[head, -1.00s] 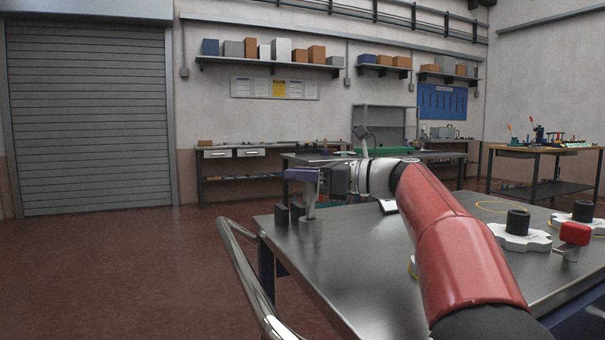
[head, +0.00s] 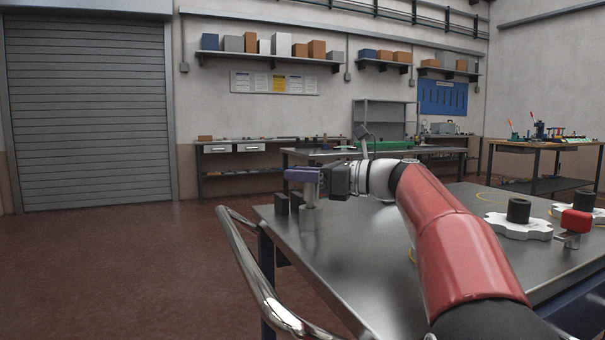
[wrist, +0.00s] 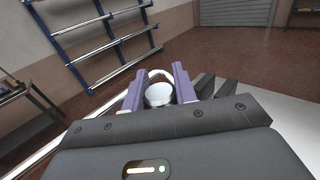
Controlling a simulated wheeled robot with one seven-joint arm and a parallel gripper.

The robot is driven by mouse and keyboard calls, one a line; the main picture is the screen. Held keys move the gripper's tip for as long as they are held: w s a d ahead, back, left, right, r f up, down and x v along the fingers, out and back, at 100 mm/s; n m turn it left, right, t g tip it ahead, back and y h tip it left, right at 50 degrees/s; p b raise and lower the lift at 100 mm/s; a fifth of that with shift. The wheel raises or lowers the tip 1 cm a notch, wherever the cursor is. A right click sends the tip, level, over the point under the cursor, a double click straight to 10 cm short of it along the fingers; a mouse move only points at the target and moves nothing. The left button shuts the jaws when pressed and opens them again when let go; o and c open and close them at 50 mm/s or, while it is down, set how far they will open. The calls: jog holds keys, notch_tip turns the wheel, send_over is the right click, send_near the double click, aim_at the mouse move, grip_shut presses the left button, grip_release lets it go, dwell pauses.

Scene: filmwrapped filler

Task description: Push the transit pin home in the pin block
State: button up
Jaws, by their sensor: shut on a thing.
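My gripper (head: 302,174) has purple fingers and is shut around a slim upright metal part. In the wrist view, a round silver top (wrist: 159,94) sits between the two purple fingers. How deep the slim part sits in the cylinder is hidden. I cannot tell for sure which of these is the transit pin. A red-topped metal piece (head: 576,221) at the right could also be the pin in its block.
Two dark blocks (head: 289,202) stand just left of the steel cylinder; they show right of the fingers in the wrist view (wrist: 214,86). White notched plates with black cylinders (head: 518,211) lie at right. The steel table (head: 370,270) is bare in front. A chrome rail (head: 255,275) runs along the left.

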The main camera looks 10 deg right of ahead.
jog(key=shift+f+b, duration=0.45)
jog(key=shift+f, duration=0.35)
jog(key=o, duration=1.6)
jog(key=shift+r, duration=0.1)
jog(key=shift+r+p, duration=3.35)
jog(key=shift+r, duration=0.55)
